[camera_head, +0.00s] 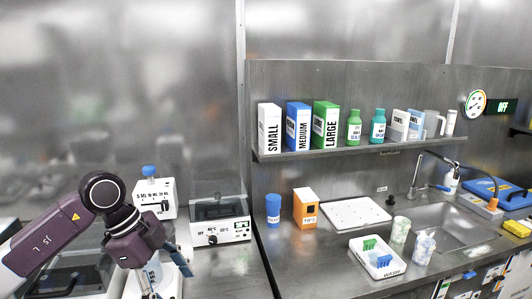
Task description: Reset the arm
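My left arm comes in from the left edge, with a dark purple wrist. My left gripper (166,280) points down at the lower left, in front of a white lab device (155,195) with a blue knob on top. Its two fingers are spread apart, and I see nothing held between them. The lower finger reaches close to the bottom edge of the picture. My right arm and gripper are not in view.
A white heating device (220,222) stands right of the gripper. A shelf (350,146) holds boxes and bottles. A sink (450,222) is at right.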

